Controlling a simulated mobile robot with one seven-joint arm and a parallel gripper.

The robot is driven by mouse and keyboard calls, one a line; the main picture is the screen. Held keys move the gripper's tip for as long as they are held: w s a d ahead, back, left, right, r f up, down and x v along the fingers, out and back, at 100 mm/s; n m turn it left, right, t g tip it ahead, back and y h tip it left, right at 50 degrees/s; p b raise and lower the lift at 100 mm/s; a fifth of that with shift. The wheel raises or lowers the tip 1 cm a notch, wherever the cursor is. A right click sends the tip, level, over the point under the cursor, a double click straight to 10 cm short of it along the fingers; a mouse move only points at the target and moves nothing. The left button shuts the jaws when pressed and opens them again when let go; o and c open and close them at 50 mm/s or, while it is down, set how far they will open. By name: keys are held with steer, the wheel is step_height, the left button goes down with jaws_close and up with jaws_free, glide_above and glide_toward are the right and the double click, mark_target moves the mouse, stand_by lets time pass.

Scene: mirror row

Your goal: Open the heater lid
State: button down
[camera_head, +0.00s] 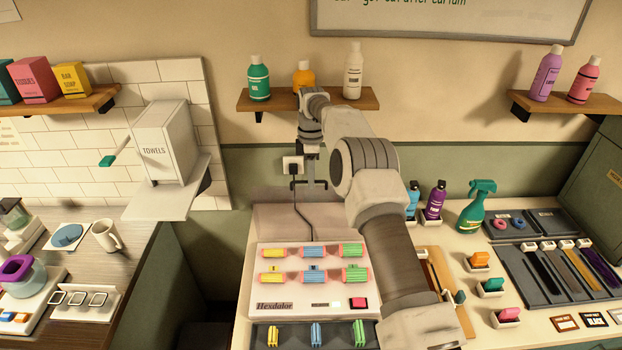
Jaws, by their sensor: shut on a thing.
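The heater (284,304) is a pale box marked "Hexdalor", with two rows of coloured rollers (312,276) showing uncovered on its top. A pale panel (275,222) stands behind the rollers and appears to be the heater lid, raised and tilted back. My gripper (310,185) points down near this panel's upper edge, in front of the wall. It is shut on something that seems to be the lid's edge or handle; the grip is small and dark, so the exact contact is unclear. My arm covers the right side of the heater.
A cord runs from a wall socket (293,165) down behind the heater. A shelf (235,98) with several bottles is above my gripper. Bottles and a green spray bottle (477,205) stand right of my arm. A towel box (165,142) is at left.

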steer(key=shift+s+d+f, duration=0.1)
steer(key=shift+d+f, duration=0.05)
steer(key=shift+f, duration=0.2)
steer(key=c, duration=1.2)
jaws_free()
steer(key=shift+r, duration=0.1)
steer(key=shift+r, duration=0.1)
steer(key=shift+w+r, duration=0.2)
steer(key=shift+r, duration=0.35)
step_height(320, 180, up, 3)
steer(key=shift+s+d+f+b, duration=0.1)
steer(key=shift+d+b, duration=0.05)
steer(key=shift+b, duration=0.4)
steer(key=s+d+r+b, duration=0.1)
steer(key=s+d+r, duration=0.1)
steer(key=d, duration=0.3)
steer(key=s+d+r+b, duration=0.2)
steer(key=d+r, duration=0.2)
steer(key=d, duration=0.1)
steer(key=shift+s+d+r, duration=0.25)
steer(key=shift+s+r, duration=0.05)
steer(key=shift+r, duration=0.1)
